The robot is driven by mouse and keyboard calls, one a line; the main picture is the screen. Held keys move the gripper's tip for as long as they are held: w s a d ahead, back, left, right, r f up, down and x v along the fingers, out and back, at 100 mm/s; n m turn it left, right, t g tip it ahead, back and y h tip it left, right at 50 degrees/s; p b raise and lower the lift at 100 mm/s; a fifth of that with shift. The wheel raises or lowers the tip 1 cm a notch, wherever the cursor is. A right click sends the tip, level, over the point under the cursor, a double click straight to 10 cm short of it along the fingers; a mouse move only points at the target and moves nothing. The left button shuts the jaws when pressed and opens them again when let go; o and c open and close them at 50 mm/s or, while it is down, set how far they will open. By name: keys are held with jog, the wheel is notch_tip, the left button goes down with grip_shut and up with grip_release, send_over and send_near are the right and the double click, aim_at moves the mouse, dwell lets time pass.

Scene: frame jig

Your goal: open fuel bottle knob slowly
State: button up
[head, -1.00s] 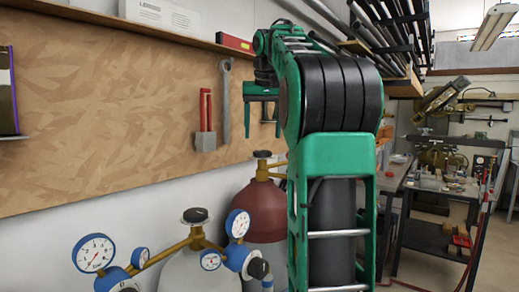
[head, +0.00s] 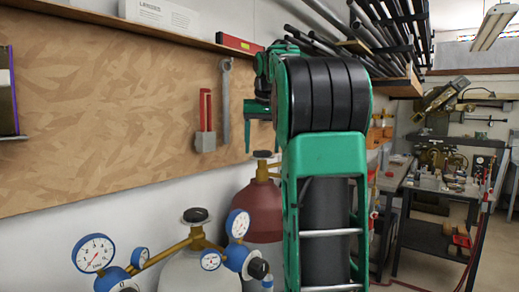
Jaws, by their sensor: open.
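A maroon bottle (head: 258,208) stands behind the white one, with a brass valve and a dark round knob (head: 263,154) on top. A white bottle (head: 197,268) stands in front, with a dark knob (head: 195,215) on its brass valve. No label shows which bottle holds fuel. My green gripper (head: 261,134) points down with its fingers apart and empty, in line with the space just above the maroon bottle's knob. The exact depth gap is unclear. My arm hides the right side of the maroon bottle.
Blue-rimmed gauges (head: 93,253) stick out from the white bottle's valve. A red-handled tool (head: 205,120) and a wrench (head: 226,105) hang on the brown wall board (head: 110,110) left of my gripper. Dark pipes (head: 390,35) sit on a rack at upper right.

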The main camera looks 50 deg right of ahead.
jog(key=shift+w+d+f, duration=0.1)
jog(key=shift+f, duration=0.25)
jog(key=shift+c, duration=0.4)
jog(key=shift+d, duration=0.1)
jog(key=c, duration=1)
jog(key=shift+s+f+n+t+y, duration=0.1)
jog(key=shift+f+n+t+y, duration=0.1)
jog(key=shift+n, duration=0.55)
jog(key=shift+s+f+n+t+y, duration=0.1)
jog(key=shift+n+y, duration=0.1)
jog(key=shift+n, duration=0.55)
jog(key=shift+n+y, duration=0.4)
jog(key=shift+n, duration=0.7)
jog(key=shift+w+r+n+t, duration=0.15)
jog(key=shift+n+t, duration=0.15)
jog(key=shift+n, duration=0.2)
